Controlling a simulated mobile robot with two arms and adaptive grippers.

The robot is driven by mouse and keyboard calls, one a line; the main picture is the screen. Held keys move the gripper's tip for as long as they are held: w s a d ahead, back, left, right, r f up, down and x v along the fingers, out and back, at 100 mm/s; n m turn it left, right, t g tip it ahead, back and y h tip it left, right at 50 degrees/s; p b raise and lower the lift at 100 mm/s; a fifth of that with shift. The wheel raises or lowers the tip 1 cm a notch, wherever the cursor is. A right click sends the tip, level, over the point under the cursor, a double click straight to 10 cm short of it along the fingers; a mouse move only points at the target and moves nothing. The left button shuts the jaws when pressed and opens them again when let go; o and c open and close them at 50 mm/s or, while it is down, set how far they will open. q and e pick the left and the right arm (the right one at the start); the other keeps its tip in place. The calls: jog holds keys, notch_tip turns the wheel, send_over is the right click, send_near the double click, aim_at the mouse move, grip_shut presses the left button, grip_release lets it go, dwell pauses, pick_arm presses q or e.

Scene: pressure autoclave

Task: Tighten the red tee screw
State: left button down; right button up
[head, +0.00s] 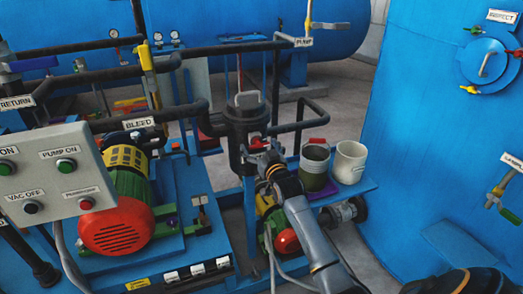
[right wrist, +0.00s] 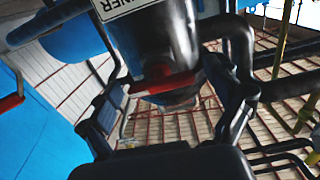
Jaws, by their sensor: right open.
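The red tee screw (right wrist: 165,84) is a red crossbar under the end of a dark grey cylindrical body (right wrist: 155,35) in the right wrist view. In the head view a red part (head: 259,143) shows at the lower front of the dark upright vessel (head: 247,120), just above my right gripper (head: 264,160). The gripper is open and holds nothing. Its fingertips are hard to make out there. My left gripper is not in view.
A dark green pot (head: 314,172) and a cream pot (head: 349,163) stand on a blue shelf right of my right arm. Pipes surround the vessel. A red-ended pump motor (head: 116,228) and a control box (head: 60,180) are on the left. A red lever (right wrist: 12,102) shows in the right wrist view.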

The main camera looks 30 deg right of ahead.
jog(key=v, duration=1.2)
jog(key=shift+f, duration=0.1)
jog(key=s+a+f+n+g+y, duration=0.1)
jog(key=s+a+f+g, duration=0.25)
jog(key=f, duration=0.95)
jog(key=s+a+f+g+y+b, duration=0.1)
jog(key=s+a+f+g, duration=0.2)
jog(key=f, duration=1)
jog(key=s+a+f+n+g+y, duration=0.1)
jog(key=s+a+f+g, duration=0.3)
jog(key=f, duration=0.9)
jog(key=s+a+f+n+g, duration=0.1)
jog(key=s+a+f, duration=0.1)
jog(key=s+f, duration=0.7)
jog(key=s+a+f+n+g, duration=0.1)
jog(key=s+a+f, duration=0.1)
jog(key=s+f, duration=0.7)
jog(key=s+a+f+g, duration=0.1)
jog(key=s+f+g, duration=0.1)
jog(key=s, duration=0.8)
jog(key=s+a+f+n+g+y+b, duration=0.1)
jog(key=s+f+g, duration=0.1)
jog(key=s, duration=0.9)
jog(key=shift+f, duration=0.4)
